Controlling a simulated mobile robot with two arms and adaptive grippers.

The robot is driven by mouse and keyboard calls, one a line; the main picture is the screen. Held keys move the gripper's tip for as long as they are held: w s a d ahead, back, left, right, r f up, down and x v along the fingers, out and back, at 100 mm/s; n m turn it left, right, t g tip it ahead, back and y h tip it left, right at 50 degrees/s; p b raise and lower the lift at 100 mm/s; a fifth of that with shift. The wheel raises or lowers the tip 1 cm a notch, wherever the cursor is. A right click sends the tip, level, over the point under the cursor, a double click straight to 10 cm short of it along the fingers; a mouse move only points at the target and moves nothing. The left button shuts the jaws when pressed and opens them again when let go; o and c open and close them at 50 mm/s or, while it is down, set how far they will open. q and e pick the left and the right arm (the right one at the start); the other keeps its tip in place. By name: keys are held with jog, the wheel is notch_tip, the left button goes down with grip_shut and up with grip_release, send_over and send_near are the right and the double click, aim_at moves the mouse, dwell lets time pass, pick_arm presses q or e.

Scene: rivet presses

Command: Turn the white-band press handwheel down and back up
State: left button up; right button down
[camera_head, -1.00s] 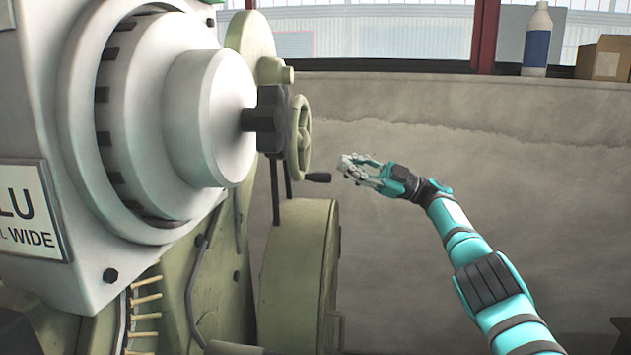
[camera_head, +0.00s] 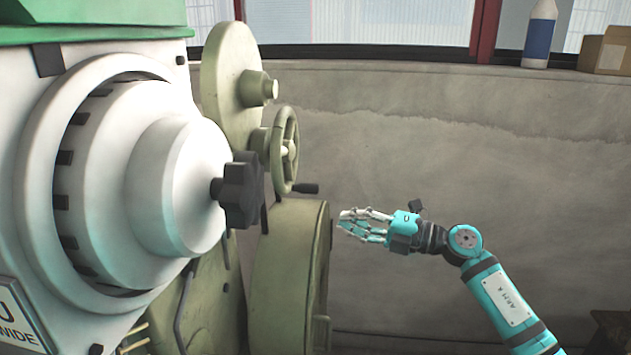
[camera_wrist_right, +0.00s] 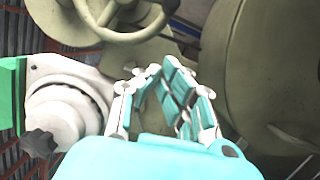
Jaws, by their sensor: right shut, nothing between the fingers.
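The press handwheel (camera_head: 286,150) is a pale green rimmed wheel with a dark crank handle (camera_head: 305,188), on the side of the green press. It also shows at the top of the right wrist view (camera_wrist_right: 120,38). No white band can be made out on it. My right gripper (camera_head: 342,222) is shut and empty, to the right of and below the handle, apart from it. In the right wrist view the fingers (camera_wrist_right: 153,72) meet below the wheel rim. My left gripper is not in view.
A large white drum (camera_head: 165,190) with a black star knob (camera_head: 238,190) fills the left. A rounded green housing (camera_head: 285,270) stands below the wheel. A bottle (camera_head: 538,35) and a cardboard box (camera_head: 606,50) sit on the ledge. Open room lies before the grey wall at right.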

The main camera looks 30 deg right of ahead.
aim_at(289, 194)
jog(key=p+x, duration=0.1)
jog(key=x, duration=0.2)
jog(key=p+x, duration=0.2)
jog(key=x, duration=0.1)
jog(key=r+p+x, duration=0.1)
jog(key=x, duration=0.3)
jog(key=shift+s+a+p, duration=0.3)
jog(key=shift+p, duration=0.05)
jog(key=w+d, duration=0.1)
jog(key=w+p, duration=0.1)
jog(key=shift+w+d+r, duration=0.1)
jog(key=shift+w+d, duration=0.25)
jog(key=shift+d, duration=0.05)
jog(key=shift+w+d, duration=0.25)
jog(key=shift+d, duration=0.05)
